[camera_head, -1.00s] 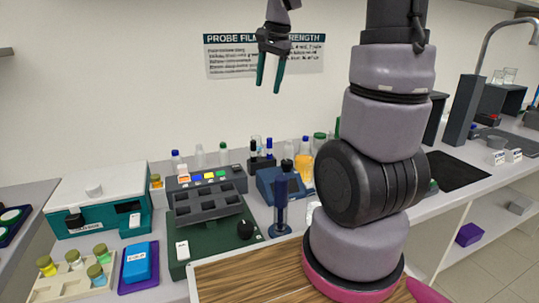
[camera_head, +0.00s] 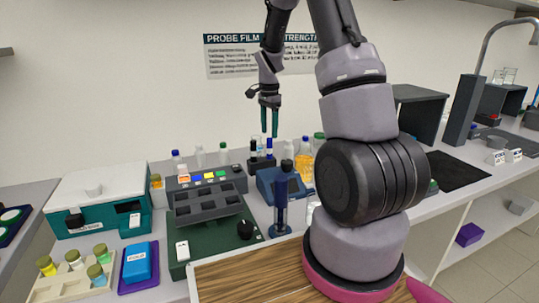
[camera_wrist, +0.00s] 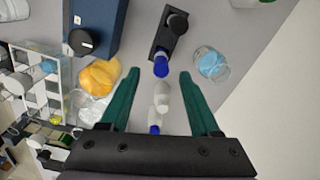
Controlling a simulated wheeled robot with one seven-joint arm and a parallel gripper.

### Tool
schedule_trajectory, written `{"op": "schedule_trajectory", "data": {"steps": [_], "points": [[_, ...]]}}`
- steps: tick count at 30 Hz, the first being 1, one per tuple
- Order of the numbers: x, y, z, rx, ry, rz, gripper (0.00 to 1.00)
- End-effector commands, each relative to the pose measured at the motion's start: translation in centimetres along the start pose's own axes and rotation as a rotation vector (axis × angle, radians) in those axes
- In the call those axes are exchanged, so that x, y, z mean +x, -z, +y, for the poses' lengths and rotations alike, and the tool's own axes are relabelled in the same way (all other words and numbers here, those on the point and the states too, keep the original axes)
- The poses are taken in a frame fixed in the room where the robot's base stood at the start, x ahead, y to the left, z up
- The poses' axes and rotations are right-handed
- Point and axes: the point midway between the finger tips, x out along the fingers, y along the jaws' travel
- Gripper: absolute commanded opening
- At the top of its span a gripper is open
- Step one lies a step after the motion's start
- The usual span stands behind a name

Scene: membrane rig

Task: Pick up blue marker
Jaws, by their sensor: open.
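The blue marker (camera_head: 269,146) stands upright in a small black holder (camera_head: 262,162) at the back of the bench, beside a black marker (camera_head: 253,147). In the wrist view, the blue end of the blue marker (camera_wrist: 161,68) shows at the holder (camera_wrist: 158,45), with the black marker (camera_wrist: 178,22) beside it. My gripper (camera_head: 270,134) is open and empty, pointing down above the holder. In the wrist view, its green fingertips (camera_wrist: 159,73) lie on either side of the blue end. The exact height gap is hard to tell.
An orange-filled vessel (camera_wrist: 100,77) and a dark blue device (camera_wrist: 98,25) lie left of the fingers in the wrist view. A glass with blue contents (camera_wrist: 211,63) is to the right. A white bottle (camera_wrist: 162,97) shows between the fingers. Several bottles line the wall.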

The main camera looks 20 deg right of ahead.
Motion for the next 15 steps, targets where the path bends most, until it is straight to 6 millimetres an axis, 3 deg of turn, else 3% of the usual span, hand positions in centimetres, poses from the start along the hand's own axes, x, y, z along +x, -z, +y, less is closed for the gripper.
{"op": "schedule_trajectory", "data": {"steps": [15], "points": [[5.6, 0.4, -0.2, 0.001, 0.001, -0.001, 0.63]]}}
